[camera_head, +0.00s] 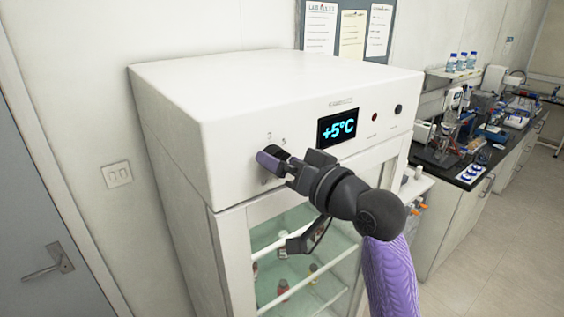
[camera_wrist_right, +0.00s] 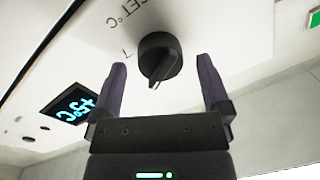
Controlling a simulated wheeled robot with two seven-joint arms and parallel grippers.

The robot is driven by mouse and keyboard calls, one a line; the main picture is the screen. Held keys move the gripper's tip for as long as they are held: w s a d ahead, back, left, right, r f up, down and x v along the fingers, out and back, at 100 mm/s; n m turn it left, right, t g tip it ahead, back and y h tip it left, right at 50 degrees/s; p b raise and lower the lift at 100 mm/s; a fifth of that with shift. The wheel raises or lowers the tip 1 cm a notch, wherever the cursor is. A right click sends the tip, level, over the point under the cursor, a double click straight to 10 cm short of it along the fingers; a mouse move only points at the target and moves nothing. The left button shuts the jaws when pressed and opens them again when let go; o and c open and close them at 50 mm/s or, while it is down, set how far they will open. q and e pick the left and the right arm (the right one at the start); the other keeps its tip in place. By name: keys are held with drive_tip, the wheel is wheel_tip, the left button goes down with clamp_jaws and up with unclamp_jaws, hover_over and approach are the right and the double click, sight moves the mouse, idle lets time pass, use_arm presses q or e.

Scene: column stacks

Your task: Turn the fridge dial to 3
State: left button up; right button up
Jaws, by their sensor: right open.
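The black dial (camera_wrist_right: 160,57) is on the fridge's front panel. In the right wrist view it sits between and just beyond the fingertips of my right gripper (camera_wrist_right: 162,75), which is open and does not appear to hold it. In the head view my right gripper (camera_head: 272,160) is at the panel, left of the display, and hides most of the dial. A figure 7 shows beside the dial; its pointer setting is not clear to read. My left gripper is not in view.
Below the panel is the fridge's glass door (camera_head: 290,225), with small bottles on shelves behind it. A lab bench (camera_head: 475,165) with equipment stands at the right. A grey door (camera_head: 45,230) is at the left. The floor at the right is clear.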

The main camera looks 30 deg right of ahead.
drive_tip(key=shift+w, duration=0.35)
drive_tip(key=c, duration=1.3)
drive_tip(key=shift+n, duration=0.3)
drive_tip(key=n+p, duration=0.1)
drive_tip(key=n, duration=0.4)
drive_tip(key=shift+a+r, duration=0.1)
drive_tip(key=n, duration=0.3)
drive_tip(key=n+p, duration=0.1)
drive_tip(key=n, duration=0.1)
drive_tip(key=shift+a+n+g+h+p, duration=0.1)
drive_tip(key=shift+n+g+h+p, duration=0.2)
drive_tip(key=shift+n+g+h, duration=0.1)
